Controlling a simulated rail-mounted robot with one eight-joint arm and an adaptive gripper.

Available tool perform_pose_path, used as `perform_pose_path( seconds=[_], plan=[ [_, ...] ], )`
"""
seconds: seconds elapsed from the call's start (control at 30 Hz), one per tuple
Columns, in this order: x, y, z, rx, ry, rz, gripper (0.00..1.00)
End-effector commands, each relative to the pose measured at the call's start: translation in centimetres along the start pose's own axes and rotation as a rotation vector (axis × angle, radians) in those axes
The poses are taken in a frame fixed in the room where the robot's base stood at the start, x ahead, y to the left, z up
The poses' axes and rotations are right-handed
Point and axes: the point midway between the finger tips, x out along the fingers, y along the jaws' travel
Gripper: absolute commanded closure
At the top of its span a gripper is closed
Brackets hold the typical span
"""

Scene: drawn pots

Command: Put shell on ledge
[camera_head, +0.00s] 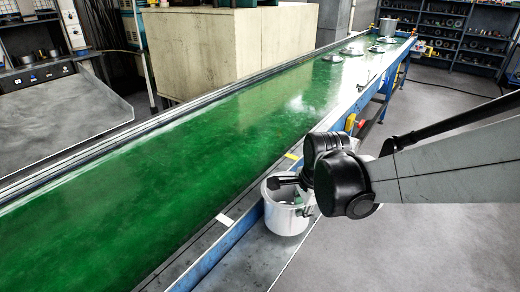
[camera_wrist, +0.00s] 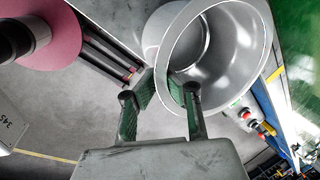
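The shell appears to be a round silver metal pot (camera_head: 287,218), which stands upright beside the conveyor, low in the middle of the head view. In the wrist view the pot (camera_wrist: 235,40) fills the upper right, with its wide mouth showing. My gripper (camera_wrist: 160,80) has green-padded fingers at the near side of its rim, seemingly one outside and one inside the wall. A gap shows between the pads. In the head view my gripper (camera_head: 295,192) reaches to the pot mouth, and the fingertips are partly hidden. The grey ledge (camera_head: 245,265) runs along the conveyor's near side.
The green conveyor (camera_head: 190,130) is clear in its near part. Several flat metal parts (camera_head: 375,49) and another pot (camera_head: 388,27) lie at its far end. A red round object (camera_wrist: 45,35) shows at the upper left of the wrist view. Open floor lies right of the conveyor.

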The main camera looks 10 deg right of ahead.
Motion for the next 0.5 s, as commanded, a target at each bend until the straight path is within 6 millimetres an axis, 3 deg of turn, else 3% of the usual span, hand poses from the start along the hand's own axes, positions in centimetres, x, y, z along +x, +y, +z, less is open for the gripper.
perform_pose_path(
  seconds=[0.2,0.47,0.5],
  plan=[
    [2.4,0.6,0.0,0.000,0.000,0.000,1.00],
    [2.6,0.7,0.0,0.000,0.000,0.000,1.00],
    [2.6,0.7,0.0,0.000,0.000,0.000,0.91]
  ],
)
